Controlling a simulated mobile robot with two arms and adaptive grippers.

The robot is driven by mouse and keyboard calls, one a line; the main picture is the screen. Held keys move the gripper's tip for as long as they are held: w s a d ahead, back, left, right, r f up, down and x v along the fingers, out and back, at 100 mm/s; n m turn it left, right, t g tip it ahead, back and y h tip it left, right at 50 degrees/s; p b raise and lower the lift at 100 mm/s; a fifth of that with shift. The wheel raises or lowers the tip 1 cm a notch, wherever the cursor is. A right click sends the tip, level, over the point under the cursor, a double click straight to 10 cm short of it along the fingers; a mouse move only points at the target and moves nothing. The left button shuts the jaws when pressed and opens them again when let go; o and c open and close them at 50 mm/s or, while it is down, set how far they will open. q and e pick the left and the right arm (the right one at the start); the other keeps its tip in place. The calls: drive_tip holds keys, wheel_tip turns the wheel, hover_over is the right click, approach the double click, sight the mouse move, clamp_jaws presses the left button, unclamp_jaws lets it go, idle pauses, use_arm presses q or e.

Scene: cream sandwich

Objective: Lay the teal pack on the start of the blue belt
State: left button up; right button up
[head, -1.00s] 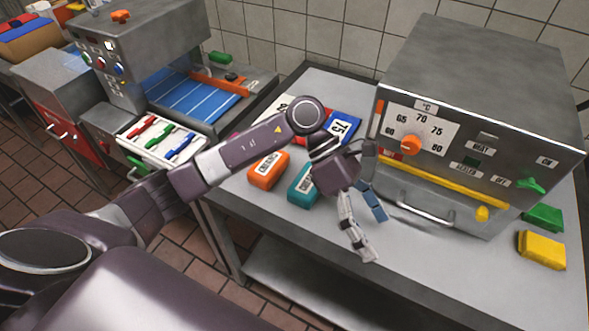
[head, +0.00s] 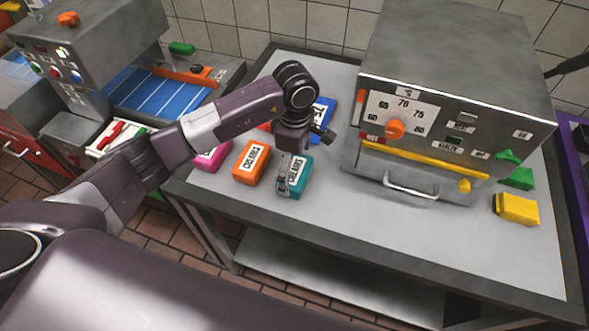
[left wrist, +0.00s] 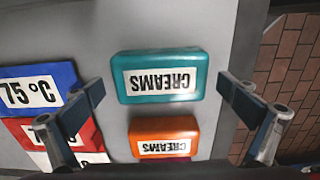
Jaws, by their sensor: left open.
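The teal pack (head: 294,178), labelled CREAMS, lies flat on the grey table beside the orange pack. In the left wrist view the teal pack (left wrist: 161,76) sits between the two spread fingers, with a gap on each side. My left gripper (head: 299,168) is open and empty above the teal pack, and partly covers it in the head view. It also shows in the left wrist view (left wrist: 160,97). The blue belt (head: 168,100) is at the upper left in the head view, in the machine beyond my left arm. My right gripper is not in view.
An orange pack (head: 251,162) and a pink pack (head: 212,155) lie left of the teal one. A blue card (head: 322,112) lies behind. A steel heater box (head: 455,100) stands to the right, with a yellow pack (head: 516,208) and a green pack (head: 517,178) beyond. The table front is clear.

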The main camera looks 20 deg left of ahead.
use_arm(q)
drive_tip(key=shift+f, duration=0.75)
drive_tip(key=shift+c, duration=0.6)
drive_tip(key=c, duration=1.1)
drive_tip(key=shift+o, duration=0.2)
drive_tip(key=shift+r, duration=0.1)
